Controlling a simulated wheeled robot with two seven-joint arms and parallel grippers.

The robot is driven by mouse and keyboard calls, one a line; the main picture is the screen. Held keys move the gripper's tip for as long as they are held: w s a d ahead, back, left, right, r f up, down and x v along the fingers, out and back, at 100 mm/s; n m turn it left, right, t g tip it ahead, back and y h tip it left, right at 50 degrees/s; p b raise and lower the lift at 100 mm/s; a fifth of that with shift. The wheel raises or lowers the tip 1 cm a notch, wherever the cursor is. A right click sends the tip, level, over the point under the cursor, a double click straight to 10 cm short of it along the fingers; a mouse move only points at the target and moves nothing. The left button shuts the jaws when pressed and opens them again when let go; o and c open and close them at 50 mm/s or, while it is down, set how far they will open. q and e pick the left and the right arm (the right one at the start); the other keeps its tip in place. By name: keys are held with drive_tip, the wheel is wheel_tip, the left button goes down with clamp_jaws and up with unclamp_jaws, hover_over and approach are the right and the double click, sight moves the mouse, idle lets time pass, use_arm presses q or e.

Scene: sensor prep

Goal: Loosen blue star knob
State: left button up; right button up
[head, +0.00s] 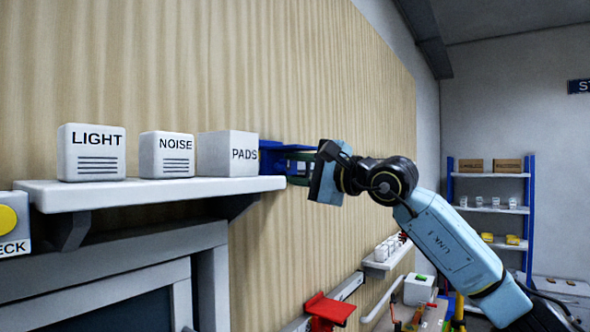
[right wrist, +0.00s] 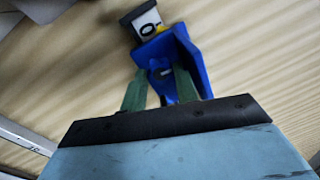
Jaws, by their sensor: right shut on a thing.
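My right gripper (head: 297,166) is at the wooden wall, just right of the white shelf's end. In the right wrist view its two green fingers (right wrist: 160,88) are closed on a small blue part, which I take to be the blue star knob (right wrist: 161,73); its star shape is not clear. The knob sits at a blue bracket (right wrist: 188,62) against the wall. The bracket also shows in the head view (head: 268,156), partly hidden behind the PADS box. A white and black block (right wrist: 147,23) sits at the bracket's far end. My left gripper is not in view.
A white shelf (head: 150,192) holds boxes marked LIGHT (head: 91,160), NOISE (head: 166,160) and PADS (head: 228,150), the last close to the bracket. Below right are a red holder (head: 328,309) and a small shelf (head: 386,260). A blue-framed rack (head: 531,215) stands farther back.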

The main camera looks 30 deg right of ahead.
drive_tip(key=shift+n, duration=0.6)
drive_tip(key=o, duration=0.9)
drive_tip(key=shift+o, duration=0.4)
drive_tip(key=shift+s+d+r, duration=0.1)
drive_tip(key=shift+r, duration=0.05)
drive_tip(key=shift+d, duration=0.1)
